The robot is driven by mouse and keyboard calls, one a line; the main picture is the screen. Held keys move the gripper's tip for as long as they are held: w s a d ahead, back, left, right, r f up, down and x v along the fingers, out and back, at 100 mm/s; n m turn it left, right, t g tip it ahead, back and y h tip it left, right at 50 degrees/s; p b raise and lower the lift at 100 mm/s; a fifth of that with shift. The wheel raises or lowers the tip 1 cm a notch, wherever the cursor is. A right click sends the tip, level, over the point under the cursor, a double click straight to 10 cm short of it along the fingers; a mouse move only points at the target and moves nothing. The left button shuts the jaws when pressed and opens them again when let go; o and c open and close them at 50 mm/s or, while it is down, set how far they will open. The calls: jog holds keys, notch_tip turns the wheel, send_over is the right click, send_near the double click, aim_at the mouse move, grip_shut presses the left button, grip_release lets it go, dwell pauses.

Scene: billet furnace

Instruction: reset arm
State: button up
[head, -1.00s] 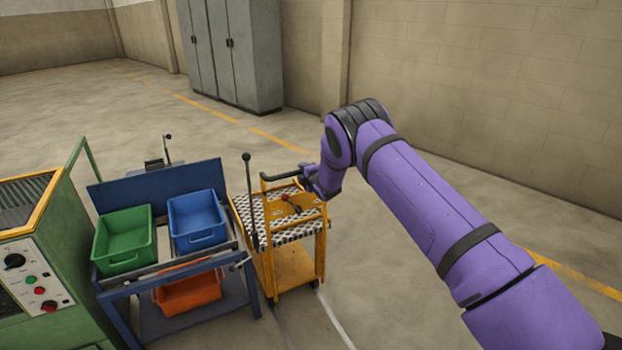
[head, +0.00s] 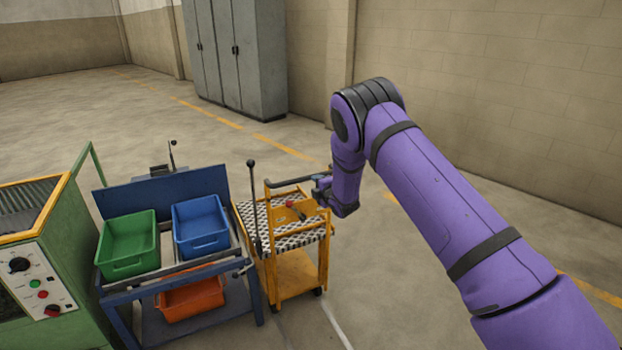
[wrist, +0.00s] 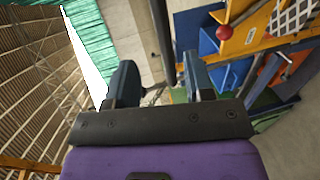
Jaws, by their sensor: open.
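My purple arm reaches in from the right in the head view, its elbow raised and its forearm bent down. My gripper (head: 318,187) is beside the upper right part of the yellow cart (head: 297,272); whether it touches the cart cannot be told. In the wrist view my gripper (wrist: 157,85) shows two dark fingers spread apart with nothing between them. The yellow cart, with a checkered top and a red knob, shows there at the upper right (wrist: 262,30).
A blue workbench (head: 110,200) holds a green bin (head: 128,262) and a blue bin (head: 200,240), with an orange bin (head: 192,303) below. A lever (head: 254,205) stands between bench and cart. A green machine (head: 60,240) is at left. Grey cabinets (head: 235,55) stand behind. Open floor lies beyond.

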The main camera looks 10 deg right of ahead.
jog(key=s+d+r+m+g+h, duration=0.1)
jog(key=s+d+r+m, duration=0.25)
jog(key=r, duration=0.55)
jog(key=s+d+r+m+g+h, duration=0.1)
jog(key=s+d+r+m+h, duration=0.2)
jog(key=r, duration=0.5)
jog(key=s+d+r+m+g, duration=0.1)
jog(key=s+d+r+m, duration=0.25)
jog(key=r, duration=0.55)
jog(key=s+d+r+m+g, duration=0.1)
jog(key=s+d+r+m, duration=0.1)
jog(key=s+r, duration=0.5)
jog(key=s+d+r+m+g, duration=0.1)
jog(key=s+d+r+m, duration=0.15)
jog(key=s, duration=0.75)
jog(key=s+m+g, duration=0.4)
jog(key=s+m, duration=0.3)
jog(key=s, duration=2.6)
jog(key=shift+s+d+r+g+h, duration=0.2)
jog(key=shift+s+r+g+h, duration=0.2)
